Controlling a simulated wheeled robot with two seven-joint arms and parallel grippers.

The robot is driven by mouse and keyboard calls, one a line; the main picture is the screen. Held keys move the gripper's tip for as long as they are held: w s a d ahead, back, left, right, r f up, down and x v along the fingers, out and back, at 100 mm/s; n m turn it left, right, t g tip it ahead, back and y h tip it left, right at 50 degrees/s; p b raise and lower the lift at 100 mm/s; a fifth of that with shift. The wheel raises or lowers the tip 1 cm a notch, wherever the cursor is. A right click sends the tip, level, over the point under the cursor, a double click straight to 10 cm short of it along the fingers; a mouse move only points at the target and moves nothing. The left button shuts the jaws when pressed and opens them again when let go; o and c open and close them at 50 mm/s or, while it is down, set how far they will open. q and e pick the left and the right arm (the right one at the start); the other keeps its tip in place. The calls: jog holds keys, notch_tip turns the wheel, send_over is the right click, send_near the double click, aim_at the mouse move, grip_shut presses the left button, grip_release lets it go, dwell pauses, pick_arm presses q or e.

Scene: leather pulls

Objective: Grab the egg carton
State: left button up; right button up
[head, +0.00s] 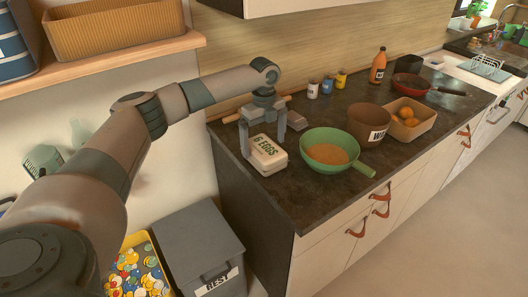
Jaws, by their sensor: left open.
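The egg carton (268,158) is a pale box labelled "6 EGGS". It sits on the dark countertop (305,192) near its left end. My left gripper (264,146) points down over the carton. Its two fingers are spread apart, one toward the carton's left side and one toward its right far side. The gripper is open; I cannot tell whether either finger touches the carton. The fingers hide part of the carton's back. My right gripper is not in view.
A green pan (319,142) with orange-brown contents stands close right of the carton. A brown pot (369,122), a box with oranges (407,117) and small jars (327,84) stand farther along. A rolling pin (229,119) lies behind the gripper. The counter's front left corner is clear.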

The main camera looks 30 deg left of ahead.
pick_arm(q)
jog(key=shift+f, duration=1.3)
jog(key=c, duration=1.1)
